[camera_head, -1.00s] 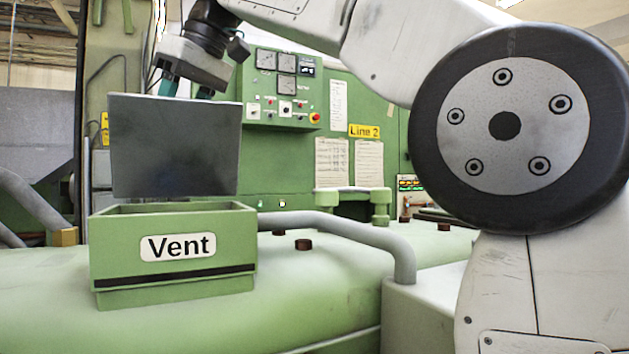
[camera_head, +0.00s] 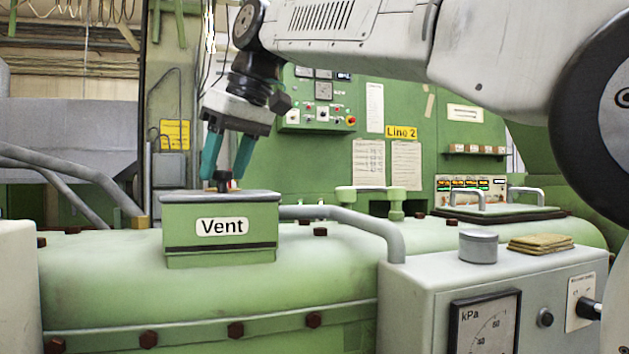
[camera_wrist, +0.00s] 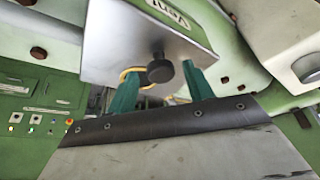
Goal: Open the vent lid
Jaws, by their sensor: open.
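The green vent box (camera_head: 190,223) with its white "Vent" label stands left of centre in the head view. Its grey lid (camera_head: 258,196) lies flat on top, closed. A dark knob (camera_head: 222,178) stands up from the lid. My gripper (camera_head: 224,174) points down over the lid, its teal fingers open on either side of the knob. In the wrist view the black knob (camera_wrist: 160,69) shows between the two spread fingertips, near the lid's edge, with a gap on each side. The lid (camera_wrist: 125,45) fills the upper middle there, and the label is upside down.
A grey pipe (camera_head: 350,218) runs right from beside the vent box. A grey cabinet with a kPa gauge (camera_head: 484,322) stands at the front right. A green control panel (camera_head: 315,110) rises behind. Several brown bolts dot the green casing.

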